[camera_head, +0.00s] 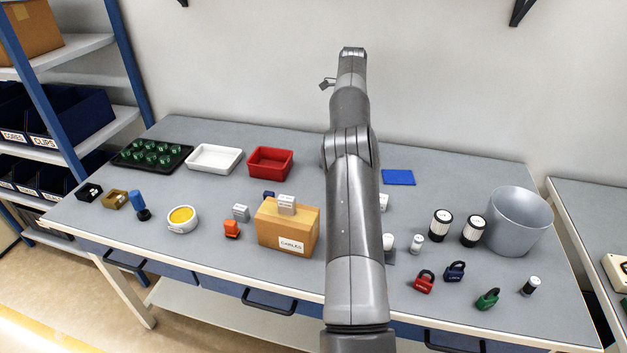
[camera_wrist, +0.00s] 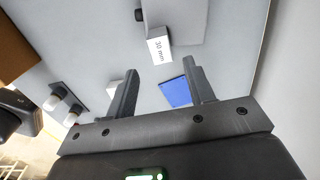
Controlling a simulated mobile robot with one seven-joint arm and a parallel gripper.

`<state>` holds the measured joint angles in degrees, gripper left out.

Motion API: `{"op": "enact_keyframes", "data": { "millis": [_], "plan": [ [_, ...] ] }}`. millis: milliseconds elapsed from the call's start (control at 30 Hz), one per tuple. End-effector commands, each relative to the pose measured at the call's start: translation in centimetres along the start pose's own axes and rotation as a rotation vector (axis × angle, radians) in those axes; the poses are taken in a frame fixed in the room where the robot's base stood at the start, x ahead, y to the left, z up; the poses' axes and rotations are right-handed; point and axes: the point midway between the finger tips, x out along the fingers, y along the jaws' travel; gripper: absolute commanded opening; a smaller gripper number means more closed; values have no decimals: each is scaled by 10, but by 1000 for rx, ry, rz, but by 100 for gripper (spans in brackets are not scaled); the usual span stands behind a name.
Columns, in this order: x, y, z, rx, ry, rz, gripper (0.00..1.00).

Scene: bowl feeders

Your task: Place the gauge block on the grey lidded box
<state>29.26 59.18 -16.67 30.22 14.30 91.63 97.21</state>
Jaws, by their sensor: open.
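A pale block marked "30 mm" (camera_wrist: 159,46), which looks like the gauge block, shows in the wrist view ahead of my fingertips. It overlaps the edge of a larger grey box-like shape (camera_wrist: 188,18); I cannot tell whether it rests on it or stands against it. In the head view my arm hides this spot. My gripper (camera_wrist: 162,80) is open, with nothing between its fingers, and is apart from the block. In the head view it is mostly hidden behind my raised arm.
A blue mat (camera_head: 398,177) lies right of my arm and also shows in the wrist view (camera_wrist: 176,92). Filters (camera_head: 441,225), padlocks (camera_head: 455,271) and a grey bin (camera_head: 517,222) stand right.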

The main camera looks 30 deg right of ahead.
Motion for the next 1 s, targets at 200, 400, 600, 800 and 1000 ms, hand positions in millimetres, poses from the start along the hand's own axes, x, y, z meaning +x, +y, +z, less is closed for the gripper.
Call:
{"op": "enact_keyframes", "data": {
  "millis": [200, 400, 600, 800, 1000],
  "plan": [
    [-43, 21, 16, -121, -23, -36, 49],
    [-100, 69, 40, -345, -52, -90, 49],
    [-145, 129, 60, -585, -69, -149, 49],
    [-177, 200, 74, -838, -74, -209, 49],
    [-195, 277, 81, -1100, -63, -276, 49]
  ]
}}
